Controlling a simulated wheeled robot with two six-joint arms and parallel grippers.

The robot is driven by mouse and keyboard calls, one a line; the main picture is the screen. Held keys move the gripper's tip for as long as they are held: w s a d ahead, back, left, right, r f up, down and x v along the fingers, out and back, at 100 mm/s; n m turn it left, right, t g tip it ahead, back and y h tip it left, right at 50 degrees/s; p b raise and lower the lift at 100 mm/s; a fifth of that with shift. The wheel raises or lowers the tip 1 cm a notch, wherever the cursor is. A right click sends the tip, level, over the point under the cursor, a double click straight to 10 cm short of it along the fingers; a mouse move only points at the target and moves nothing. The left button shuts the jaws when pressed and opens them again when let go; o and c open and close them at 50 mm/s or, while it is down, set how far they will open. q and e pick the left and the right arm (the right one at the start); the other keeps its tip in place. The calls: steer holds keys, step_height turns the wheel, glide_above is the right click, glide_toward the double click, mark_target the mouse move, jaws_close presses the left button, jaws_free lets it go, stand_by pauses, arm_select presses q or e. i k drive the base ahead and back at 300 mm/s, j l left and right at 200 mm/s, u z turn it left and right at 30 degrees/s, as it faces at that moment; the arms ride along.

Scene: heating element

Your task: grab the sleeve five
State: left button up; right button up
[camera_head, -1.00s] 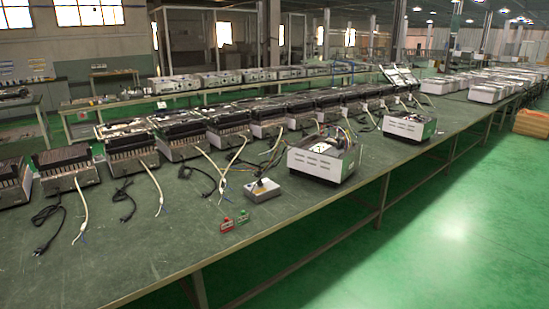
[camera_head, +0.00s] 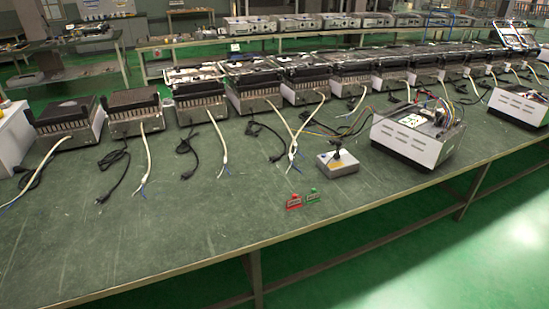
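No thing marked as sleeve five can be made out. Several pale sleeved cables run from the row of heating units onto the green table (camera_head: 190,235). One pale cable (camera_head: 44,163) is at the far left, and another pale cable (camera_head: 143,160) is right of it. A third pale cable (camera_head: 217,138) and a fourth pale cable (camera_head: 292,137) lie further right. Some end in thin blue wires. A heating unit (camera_head: 137,125) with a dark finned top stands behind the second cable. Neither of my grippers is in view.
A grey box with a black knob (camera_head: 337,165) stands near the table's front edge, beside a red tag (camera_head: 294,202) and a green tag (camera_head: 313,195). A white open device with wires (camera_head: 405,141) is to its right. Black cords lie between the cables. The front left tabletop is clear.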

mark_target(290, 153)
steer(key=i+j+z, duration=0.15)
steer(key=i, duration=0.3)
steer(key=i+j+z, duration=0.1)
steer(key=i, duration=0.35)
steer(key=i+l+u, duration=0.15)
steer(key=l, duration=0.15)
